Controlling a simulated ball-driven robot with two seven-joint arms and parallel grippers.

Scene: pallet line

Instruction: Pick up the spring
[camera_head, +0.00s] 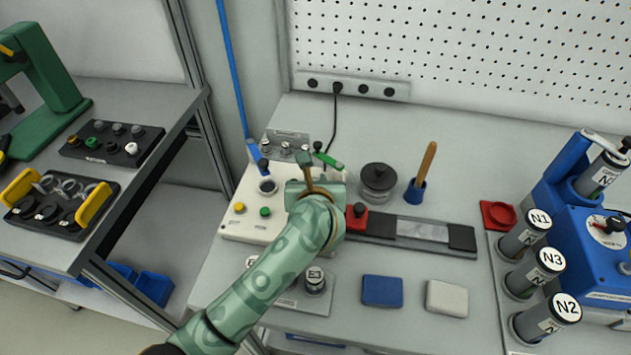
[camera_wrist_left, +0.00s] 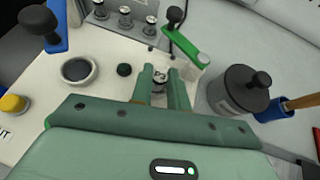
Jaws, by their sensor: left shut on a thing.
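My left gripper (camera_head: 308,163) is over the back part of a white control box (camera_head: 236,225). In the left wrist view its two green fingers (camera_wrist_left: 161,88) are shut on a small shiny metal piece, which I take to be the spring (camera_wrist_left: 160,78). The fingers hide much of it, so its coils are not clear. I cannot tell whether it still touches the box. My right gripper is not in view.
The box carries a blue lever (camera_wrist_left: 56,25), a green lever (camera_wrist_left: 184,43), a yellow button (camera_wrist_left: 13,104) and a dark round socket (camera_wrist_left: 78,70). A rack of small metal parts (camera_wrist_left: 125,17) stands behind. A dark lidded jar (camera_head: 379,184) is to the right.

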